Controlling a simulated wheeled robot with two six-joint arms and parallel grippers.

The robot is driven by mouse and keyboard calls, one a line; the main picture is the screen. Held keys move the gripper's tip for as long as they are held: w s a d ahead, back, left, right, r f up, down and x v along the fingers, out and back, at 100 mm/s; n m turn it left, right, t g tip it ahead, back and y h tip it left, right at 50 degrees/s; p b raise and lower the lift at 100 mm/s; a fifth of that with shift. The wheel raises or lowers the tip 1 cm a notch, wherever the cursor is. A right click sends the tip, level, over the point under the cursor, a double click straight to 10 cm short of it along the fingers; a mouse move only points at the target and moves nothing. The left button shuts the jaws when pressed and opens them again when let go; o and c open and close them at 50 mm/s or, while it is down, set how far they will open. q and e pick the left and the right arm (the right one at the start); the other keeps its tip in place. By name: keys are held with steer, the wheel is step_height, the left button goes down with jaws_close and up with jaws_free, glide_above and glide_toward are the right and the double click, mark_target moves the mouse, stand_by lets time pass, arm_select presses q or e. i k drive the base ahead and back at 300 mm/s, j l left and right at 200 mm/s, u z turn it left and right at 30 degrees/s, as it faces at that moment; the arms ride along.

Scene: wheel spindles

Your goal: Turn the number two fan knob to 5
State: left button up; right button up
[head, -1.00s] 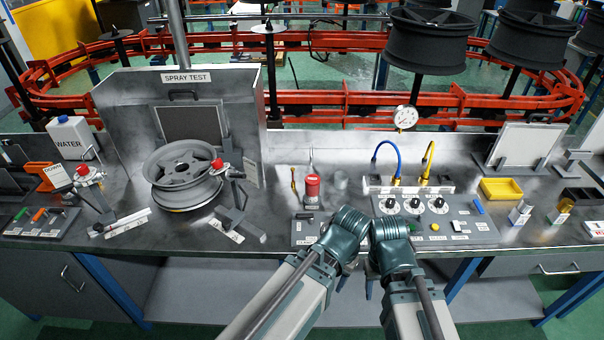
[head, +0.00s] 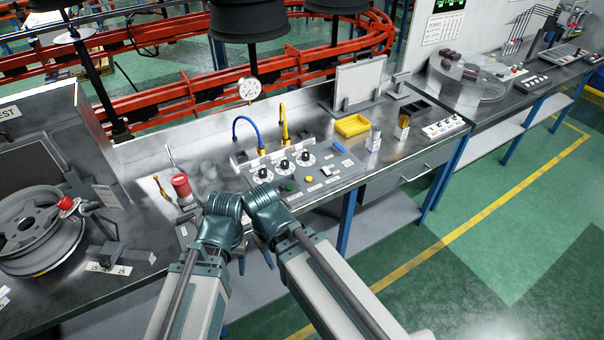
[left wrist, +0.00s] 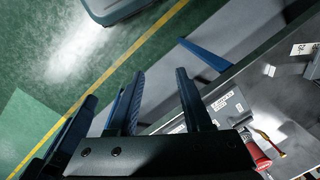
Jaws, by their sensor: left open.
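The grey control panel (head: 325,176) on the bench has a row of three black knobs on white dials. The middle one (head: 284,165) appears to be the number two fan knob; its number and setting are too small to read. My left gripper (head: 241,264) hangs in front of the bench edge, below and left of the knobs, mostly hidden by its wrist. In the left wrist view its jaws (left wrist: 160,100) are apart with nothing between them. My right gripper (head: 268,258) is beside it, also mostly hidden. Neither touches the panel.
A blue hose (head: 246,122) and a yellow hose (head: 284,120) rise behind the knobs. A red cylinder (head: 181,186) stands left of the panel, a yellow tray (head: 352,125) right of it. Green floor (head: 480,210) is clear at the right.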

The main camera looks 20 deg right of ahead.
mark_target(305, 156)
steer(key=i+l, duration=1.05)
steer(key=l+z, duration=0.05)
steer(key=l, duration=0.1)
